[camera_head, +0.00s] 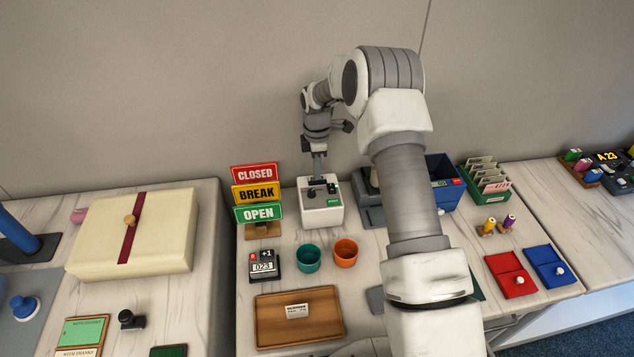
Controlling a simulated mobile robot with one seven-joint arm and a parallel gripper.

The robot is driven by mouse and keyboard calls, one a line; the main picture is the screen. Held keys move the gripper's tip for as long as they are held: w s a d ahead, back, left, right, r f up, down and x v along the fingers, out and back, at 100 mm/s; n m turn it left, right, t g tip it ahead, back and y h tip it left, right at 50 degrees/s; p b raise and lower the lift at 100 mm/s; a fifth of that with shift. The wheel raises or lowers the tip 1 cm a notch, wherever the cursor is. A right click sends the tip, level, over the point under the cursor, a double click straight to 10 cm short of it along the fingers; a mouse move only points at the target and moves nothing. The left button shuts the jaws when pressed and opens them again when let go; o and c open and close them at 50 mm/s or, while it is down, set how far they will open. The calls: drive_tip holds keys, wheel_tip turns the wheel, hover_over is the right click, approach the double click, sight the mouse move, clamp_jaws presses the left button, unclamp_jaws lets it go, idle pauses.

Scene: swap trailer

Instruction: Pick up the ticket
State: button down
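My gripper (318,178) points down at the top of a small white box (322,214) with a dark top part and a green label. Its fingertips are small and dark here, and I cannot tell whether they are open, shut or touching the box. No ticket shows clearly at the fingers. A small white printed slip (297,311), which may be a ticket, lies on a wooden tray (271,332) at the front, apart from my gripper.
CLOSED, BREAK and OPEN signs (257,194) stand just left of the white box. A counter device (264,266), a teal cup (308,258) and an orange cup (346,253) stand in front. My arm hides part of the counter at right.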

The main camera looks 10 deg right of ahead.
idle(0.3)
wheel_tip(320, 180, up, 11)
drive_tip(key=shift+f, duration=0.2)
drive_tip(key=shift+p, duration=0.35)
